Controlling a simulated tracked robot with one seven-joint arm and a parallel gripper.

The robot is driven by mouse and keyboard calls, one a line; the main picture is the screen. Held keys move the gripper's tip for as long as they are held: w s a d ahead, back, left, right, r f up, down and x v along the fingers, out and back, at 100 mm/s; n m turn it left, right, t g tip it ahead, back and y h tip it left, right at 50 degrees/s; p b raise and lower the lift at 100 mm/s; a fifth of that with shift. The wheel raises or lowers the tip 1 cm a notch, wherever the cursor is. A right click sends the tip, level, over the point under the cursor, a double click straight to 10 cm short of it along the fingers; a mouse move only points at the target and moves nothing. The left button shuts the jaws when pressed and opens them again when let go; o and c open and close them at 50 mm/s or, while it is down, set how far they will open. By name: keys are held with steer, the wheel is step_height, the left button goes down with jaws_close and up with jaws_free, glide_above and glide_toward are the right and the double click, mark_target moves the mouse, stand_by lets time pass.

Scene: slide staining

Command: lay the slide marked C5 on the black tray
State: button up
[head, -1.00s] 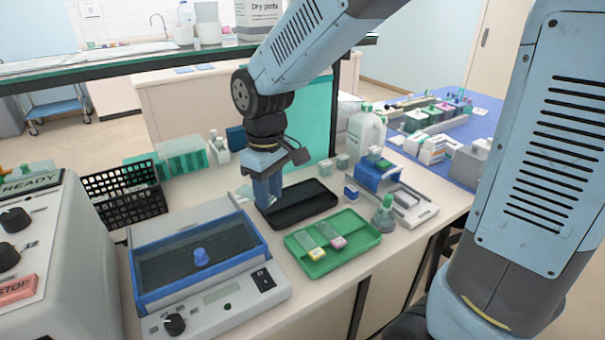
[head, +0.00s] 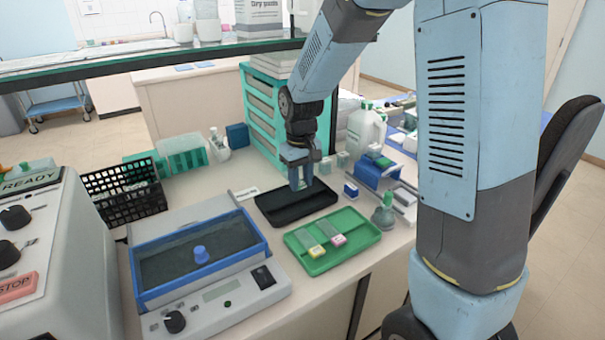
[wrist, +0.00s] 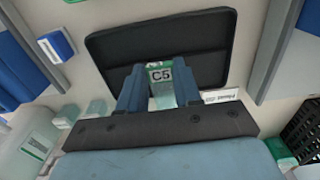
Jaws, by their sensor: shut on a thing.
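My gripper (head: 301,184) is over the black tray (head: 270,210), near its middle in the head view. In the wrist view the gripper (wrist: 160,90) is shut on a slide (wrist: 158,74) with a green end marked C5. The slide sits between the two blue fingers. The black tray (wrist: 205,40) lies behind it in that view and looks empty where it shows. I cannot tell whether the slide touches the tray. In the head view the fingers hide the slide.
A green tray (head: 366,235) with a yellow-ended slide (head: 313,246) and a pink-ended slide (head: 334,234) lies in front of the black tray. A blue-rimmed bath (head: 262,245) stands to the left. A green dropper bottle (head: 383,217) and a blue rack (head: 372,178) are to the right.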

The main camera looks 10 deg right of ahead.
steer(key=shift+f, duration=2.4)
steer(key=shift+f, duration=0.2)
steer(key=o, duration=1.1)
steer(key=shift+o, duration=0.2)
step_height(320, 180, up, 14)
steer(key=shift+f, duration=0.15)
